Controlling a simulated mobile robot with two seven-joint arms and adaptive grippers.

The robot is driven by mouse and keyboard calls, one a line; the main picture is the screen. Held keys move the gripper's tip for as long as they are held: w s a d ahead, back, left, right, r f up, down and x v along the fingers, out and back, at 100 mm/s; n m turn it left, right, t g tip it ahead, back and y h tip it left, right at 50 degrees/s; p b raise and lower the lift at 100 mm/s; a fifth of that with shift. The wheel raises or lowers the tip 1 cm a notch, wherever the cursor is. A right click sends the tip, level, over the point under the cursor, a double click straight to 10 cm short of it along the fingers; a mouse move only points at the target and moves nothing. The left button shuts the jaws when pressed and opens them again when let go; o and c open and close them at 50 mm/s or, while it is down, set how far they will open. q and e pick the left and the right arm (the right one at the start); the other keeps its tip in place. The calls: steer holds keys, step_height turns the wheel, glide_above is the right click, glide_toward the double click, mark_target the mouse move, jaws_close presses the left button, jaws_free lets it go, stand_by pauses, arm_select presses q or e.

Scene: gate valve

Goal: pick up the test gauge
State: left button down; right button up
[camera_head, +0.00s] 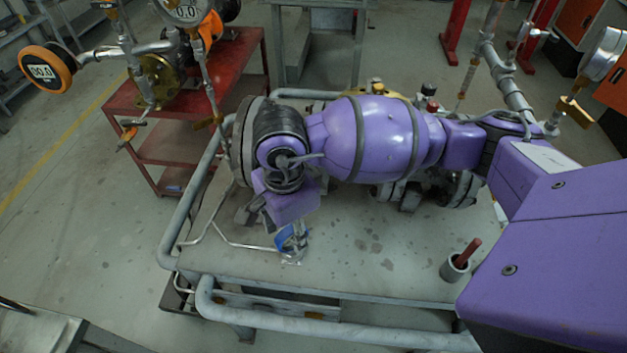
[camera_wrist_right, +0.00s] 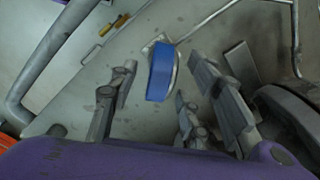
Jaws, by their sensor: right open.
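A small round blue-rimmed object, which looks like the test gauge (camera_head: 288,238), stands near the left part of the grey bench below my right gripper. In the right wrist view its blue side (camera_wrist_right: 160,72) shows nearly edge-on, and its dial cannot be read. My right gripper (camera_head: 274,226) reaches down over it, partly hiding it in the head view. In the wrist view the right gripper (camera_wrist_right: 158,84) is open, with fingers spread left and right of the blue object. I cannot tell whether they touch it. My left gripper is not in view.
The grey bench (camera_head: 330,262) has a pipe rail (camera_head: 310,325) along its front. A grey cup (camera_head: 455,267) with a red stick stands at its right. A flanged valve body (camera_head: 243,140) lies behind my arm. Gauges and pipes, including an orange gauge (camera_head: 46,71), rise around it.

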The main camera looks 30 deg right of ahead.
steer(key=shift+w+f, duration=0.1)
steer(key=shift+f, duration=0.8)
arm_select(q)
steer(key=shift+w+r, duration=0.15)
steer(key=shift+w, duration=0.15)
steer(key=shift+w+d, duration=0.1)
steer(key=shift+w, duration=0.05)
arm_select(e)
steer(key=shift+c, duration=0.2)
steer(key=c, duration=0.6)
jaws_close()
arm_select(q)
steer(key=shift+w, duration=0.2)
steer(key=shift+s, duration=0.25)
arm_select(e)
steer(key=shift+r, duration=0.1)
